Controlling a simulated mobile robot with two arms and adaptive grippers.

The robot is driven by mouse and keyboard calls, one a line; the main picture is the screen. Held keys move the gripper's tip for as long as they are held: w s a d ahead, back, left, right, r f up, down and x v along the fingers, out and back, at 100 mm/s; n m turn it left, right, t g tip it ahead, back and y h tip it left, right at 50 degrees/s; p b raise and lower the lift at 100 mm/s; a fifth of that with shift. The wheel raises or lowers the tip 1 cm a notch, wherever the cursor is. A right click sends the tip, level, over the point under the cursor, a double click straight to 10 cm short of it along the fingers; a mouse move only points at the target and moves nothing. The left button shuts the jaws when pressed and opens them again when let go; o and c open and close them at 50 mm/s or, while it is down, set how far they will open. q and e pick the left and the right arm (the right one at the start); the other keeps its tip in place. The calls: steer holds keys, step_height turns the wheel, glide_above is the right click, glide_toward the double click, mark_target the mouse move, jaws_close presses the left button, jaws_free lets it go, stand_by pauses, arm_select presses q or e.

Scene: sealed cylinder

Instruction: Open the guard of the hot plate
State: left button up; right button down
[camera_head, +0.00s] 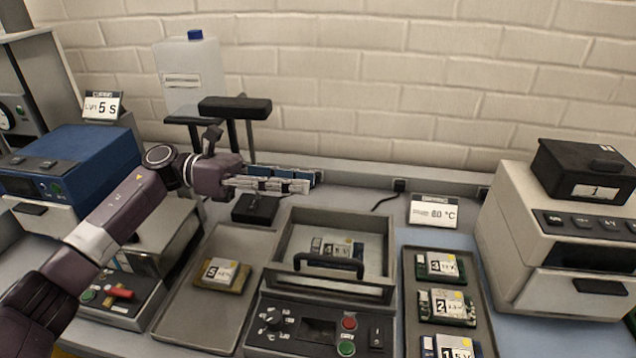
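The hot plate (272,312) stands at the middle front, with a dial, a small dark display and red and green buttons on its front panel. Its guard (380,245) appears down over the plate, as a grey frame around a see-through window. A dark bar handle (328,263) runs along the guard's front edge. A labelled board (336,248) shows inside. My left gripper (305,181) is above and behind the guard, pointing right and apart from the handle. Its fingers overlap from this angle, so their gap is unclear. My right gripper is not in view.
A tray (190,325) with one board lies left of the hot plate; another tray (410,345) holds numbered boards on the right. A temperature sign (434,211) stands behind. A beige device (545,250) is at right, a blue one (85,165) at left, a white jug (190,75) behind.

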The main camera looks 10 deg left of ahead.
arm_select(q)
steer(key=a, duration=0.7)
steer(key=shift+a, duration=0.1)
